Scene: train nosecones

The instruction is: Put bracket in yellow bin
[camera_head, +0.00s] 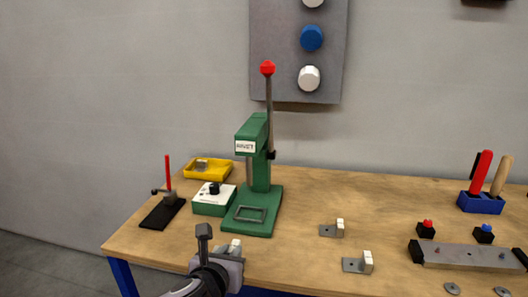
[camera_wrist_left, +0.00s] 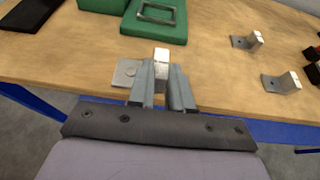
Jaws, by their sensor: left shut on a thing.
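My left gripper (camera_head: 228,252) is at the front edge of the table, before the green press. It is shut on a bracket (camera_head: 236,245), a grey metal piece with a flat plate and an upright block. In the left wrist view the block of this bracket (camera_wrist_left: 161,58) stands between the fingertips (camera_wrist_left: 165,80), and its plate sticks out to the left, over or on the table edge; I cannot tell which. The yellow bin (camera_head: 216,176) is at the back left of the table, with a small grey piece (camera_head: 201,164) inside. My right gripper is out of view.
A green rivet press (camera_head: 258,190) and a green-white control box (camera_head: 212,203) stand between gripper and bin. A black stand with red handle (camera_head: 164,212) is at left. Two more brackets (camera_head: 333,230) (camera_head: 359,263) lie right of the gripper. A blue tool holder (camera_head: 480,203) is far right.

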